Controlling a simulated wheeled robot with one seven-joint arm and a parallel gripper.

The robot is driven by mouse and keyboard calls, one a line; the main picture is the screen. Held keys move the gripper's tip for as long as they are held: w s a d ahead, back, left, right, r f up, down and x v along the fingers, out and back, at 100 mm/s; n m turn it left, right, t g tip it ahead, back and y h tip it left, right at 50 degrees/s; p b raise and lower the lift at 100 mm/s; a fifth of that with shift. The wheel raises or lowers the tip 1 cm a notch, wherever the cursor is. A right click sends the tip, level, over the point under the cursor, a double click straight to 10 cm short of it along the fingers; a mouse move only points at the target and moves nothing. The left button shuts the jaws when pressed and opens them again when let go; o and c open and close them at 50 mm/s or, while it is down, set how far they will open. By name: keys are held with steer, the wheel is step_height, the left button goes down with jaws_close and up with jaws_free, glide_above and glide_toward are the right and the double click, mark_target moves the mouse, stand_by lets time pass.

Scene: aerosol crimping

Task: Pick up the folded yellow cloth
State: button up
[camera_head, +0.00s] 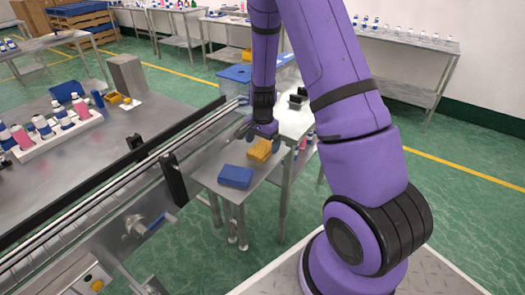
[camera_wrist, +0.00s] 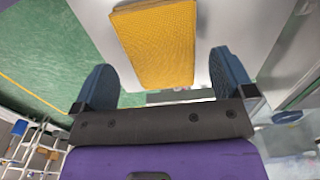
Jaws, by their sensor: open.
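The folded yellow cloth (camera_head: 261,150) lies on a small metal side table (camera_head: 215,172), behind a blue cloth. In the wrist view the yellow cloth (camera_wrist: 156,43) is a textured flat block at the top centre, ahead of the fingers and slightly left of the middle between them. My gripper (camera_wrist: 163,78) is open and empty, its two blue fingers wide apart. In the head view my gripper (camera_head: 255,128) hangs just above and beside the yellow cloth. Whether a finger touches the cloth cannot be told.
A folded blue cloth (camera_head: 236,177) lies on the same table, nearer. A conveyor rail (camera_head: 120,180) runs along the table's left side. A blue bin (camera_head: 236,75) stands behind. A rack of bottles (camera_head: 55,130) sits on the left worktable.

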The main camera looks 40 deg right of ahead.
steer(key=shift+f, duration=1.1)
steer(key=c, duration=1)
steer(key=shift+r, duration=0.2)
